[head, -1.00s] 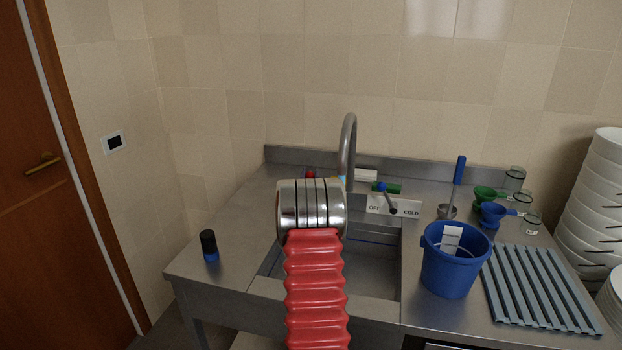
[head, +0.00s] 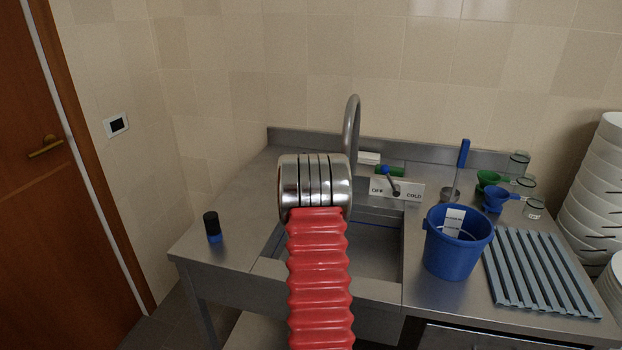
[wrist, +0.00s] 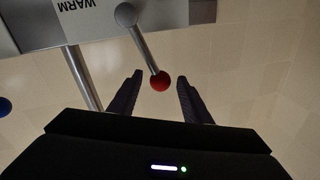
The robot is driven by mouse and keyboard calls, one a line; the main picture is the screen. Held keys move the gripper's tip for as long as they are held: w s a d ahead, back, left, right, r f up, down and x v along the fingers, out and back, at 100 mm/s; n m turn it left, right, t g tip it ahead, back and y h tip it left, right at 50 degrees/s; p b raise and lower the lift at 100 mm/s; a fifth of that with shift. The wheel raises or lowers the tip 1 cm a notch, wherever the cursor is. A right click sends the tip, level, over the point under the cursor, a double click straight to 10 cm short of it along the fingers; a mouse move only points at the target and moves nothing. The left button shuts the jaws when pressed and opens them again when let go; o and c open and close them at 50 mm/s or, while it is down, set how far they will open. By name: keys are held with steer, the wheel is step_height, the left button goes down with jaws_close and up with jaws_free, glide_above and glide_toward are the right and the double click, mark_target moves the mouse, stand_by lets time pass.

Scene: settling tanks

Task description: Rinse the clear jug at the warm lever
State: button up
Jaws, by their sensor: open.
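The warm lever (wrist: 143,48) shows in the wrist view beside an upside-down WARM label (wrist: 77,6). It has a grey pivot and a red ball knob (wrist: 160,81). My gripper (wrist: 158,84) is open, with one dark finger on each side of the knob; neither visibly touches it. In the head view my arm hides the gripper and the warm lever. I cannot tell which is the clear jug.
The curved tap (head: 353,125) rises behind the sink (head: 375,245), partly hidden by my arm. The cold lever (head: 391,181) stands right of it. A blue bucket (head: 455,255), a ribbed rack (head: 545,275) and stacked white bowls (head: 592,185) crowd the right.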

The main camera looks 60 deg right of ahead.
steer(key=v, duration=1.1)
steer(key=shift+s+a, duration=0.15)
steer(key=shift+a, duration=0.05)
steer(key=shift+f, duration=0.1)
